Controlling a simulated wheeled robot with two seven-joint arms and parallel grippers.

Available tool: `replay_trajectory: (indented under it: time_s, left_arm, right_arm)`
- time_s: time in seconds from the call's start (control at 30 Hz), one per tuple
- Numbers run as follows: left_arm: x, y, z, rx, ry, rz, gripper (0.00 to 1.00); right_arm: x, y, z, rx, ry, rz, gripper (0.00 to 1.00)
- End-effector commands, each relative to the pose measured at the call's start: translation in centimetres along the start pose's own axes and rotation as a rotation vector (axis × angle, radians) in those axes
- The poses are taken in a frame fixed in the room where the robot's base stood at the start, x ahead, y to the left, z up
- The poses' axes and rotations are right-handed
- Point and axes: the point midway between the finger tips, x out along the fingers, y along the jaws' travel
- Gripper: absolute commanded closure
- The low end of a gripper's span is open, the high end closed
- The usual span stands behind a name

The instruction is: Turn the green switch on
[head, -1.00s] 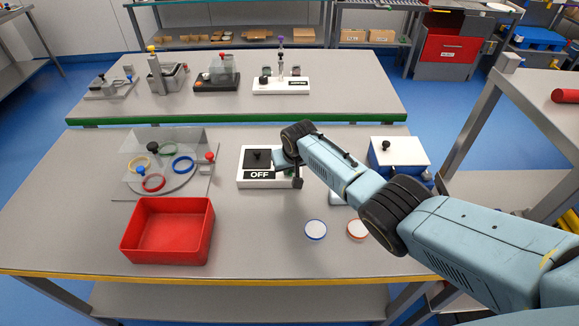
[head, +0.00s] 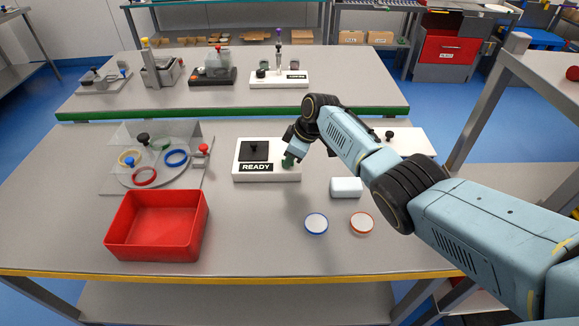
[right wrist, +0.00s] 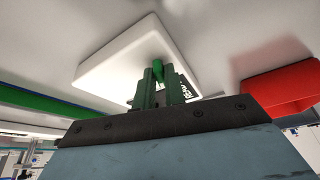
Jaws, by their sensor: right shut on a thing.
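The white switch box (head: 243,176) stands in the middle of the near table, with a dark square plate and knob on top. Its front label (head: 257,167) reads READY. My right gripper (head: 289,160) is at the box's right end, partly hidden by its own wrist in the head view. In the right wrist view the green switch (right wrist: 158,70) stands up from the white box (right wrist: 115,58) between my dark green fingers (right wrist: 160,88), which are shut on it. My left gripper is not in view.
A red bin (head: 157,228) stands at the front left. Behind it is a turntable with coloured rings (head: 143,176) and clear panels. A white block (head: 346,187) and two round lids (head: 316,223) (head: 361,223) lie right of the box. The table's front middle is clear.

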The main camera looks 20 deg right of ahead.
Motion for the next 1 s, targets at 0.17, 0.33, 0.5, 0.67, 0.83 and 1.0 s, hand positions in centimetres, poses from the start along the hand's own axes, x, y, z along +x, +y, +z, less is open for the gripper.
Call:
replay_trajectory:
  time_s: [0.17, 0.33, 0.5, 0.67, 0.83, 1.0]
  left_arm:
    - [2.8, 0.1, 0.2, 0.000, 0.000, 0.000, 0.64]
    - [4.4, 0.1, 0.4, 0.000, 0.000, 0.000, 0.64]
    - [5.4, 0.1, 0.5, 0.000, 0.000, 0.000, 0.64]
    - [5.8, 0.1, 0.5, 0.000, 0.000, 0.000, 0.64]
    - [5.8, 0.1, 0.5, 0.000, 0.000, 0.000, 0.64]
    - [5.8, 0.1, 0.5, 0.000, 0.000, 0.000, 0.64]
  right_arm:
    - [0.4, 0.2, 0.1, -0.127, 0.000, -0.051, 1.00]
    - [0.3, 0.2, 0.1, -0.219, 0.000, -0.090, 1.00]
    - [0.2, 0.2, 0.1, -0.278, -0.002, -0.115, 1.00]
    - [0.1, 0.2, 0.0, -0.307, -0.002, -0.127, 1.00]
    - [0.0, 0.2, 0.0, -0.318, -0.003, -0.132, 1.00]
    - [0.0, 0.2, 0.0, -0.318, -0.003, -0.132, 1.00]
